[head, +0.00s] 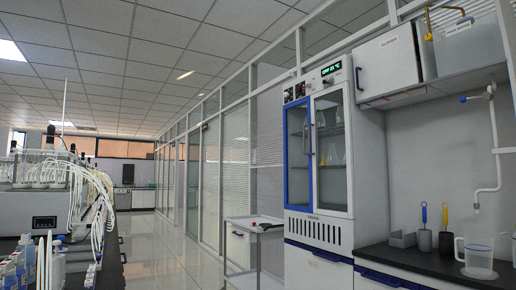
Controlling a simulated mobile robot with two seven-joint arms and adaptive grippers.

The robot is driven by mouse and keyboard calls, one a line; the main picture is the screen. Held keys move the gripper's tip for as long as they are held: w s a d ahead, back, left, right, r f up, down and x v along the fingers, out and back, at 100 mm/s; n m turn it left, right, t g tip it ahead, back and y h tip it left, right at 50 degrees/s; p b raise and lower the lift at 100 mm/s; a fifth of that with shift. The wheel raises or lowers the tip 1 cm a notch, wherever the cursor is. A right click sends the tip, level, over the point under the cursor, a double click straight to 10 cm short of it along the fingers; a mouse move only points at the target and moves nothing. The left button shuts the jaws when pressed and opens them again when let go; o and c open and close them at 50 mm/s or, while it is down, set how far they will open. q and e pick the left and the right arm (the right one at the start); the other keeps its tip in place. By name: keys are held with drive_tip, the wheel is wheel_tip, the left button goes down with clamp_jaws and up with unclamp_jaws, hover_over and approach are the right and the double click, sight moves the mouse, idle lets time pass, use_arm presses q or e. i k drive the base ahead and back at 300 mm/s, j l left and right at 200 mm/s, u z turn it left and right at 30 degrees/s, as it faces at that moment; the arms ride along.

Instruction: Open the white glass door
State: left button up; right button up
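The tall white cabinet (367,140) stands right of centre and has two glass doors side by side. The white-framed glass door (332,188) is the right one and looks shut. Glass flasks show on shelves behind its pane. The blue-framed glass door (297,165) is the left one and also looks shut. Upright handles (308,138) sit near the seam between the doors. Neither of my grippers shows in the head view.
A grey trolley (254,228) stands left of the cabinet. A dark counter (425,264) with a measuring jug (477,254) and brushes lies to the right. A bench with bottles and tubing (60,200) lines the left. The aisle floor (165,255) between is clear.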

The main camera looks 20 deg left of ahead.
sight(344, 86)
drive_tip(key=u, duration=0.3)
drive_tip(key=i+l, duration=0.15)
drive_tip(key=i, duration=0.4)
drive_tip(key=i+z, duration=0.1)
drive_tip(key=i, duration=0.7)
drive_tip(key=i+j+z, duration=0.1)
drive_tip(key=i, duration=0.7)
